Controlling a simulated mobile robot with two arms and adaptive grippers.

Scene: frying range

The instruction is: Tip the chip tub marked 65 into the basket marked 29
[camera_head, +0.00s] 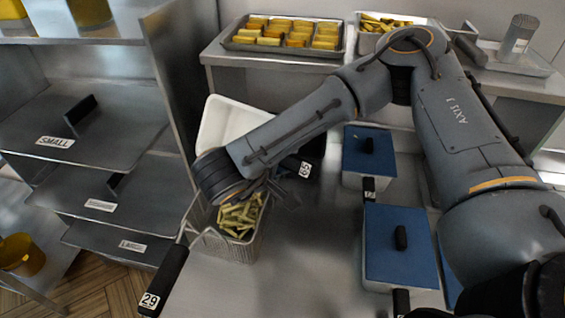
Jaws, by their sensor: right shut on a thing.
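The basket marked 29 (208,240) is a wire basket at the counter's left edge, with its black handle (165,280) pointing to the lower left. Chips (238,217) lie in it. A pale tub (222,118) stands tilted behind my right forearm, its open side partly seen and its lower part hidden. A 65 label (305,170) shows on a dark part beside my right gripper; its join to the tub is hidden. My right gripper (272,190) is above the basket's right side, shut on the tub, though the grip is mostly hidden by the wrist. My left gripper is out of view.
Trays of food (284,47) (372,42) lie on the back shelf. A steel rack (105,205) is at left. Bare counter (310,270) lies between basket and lids.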

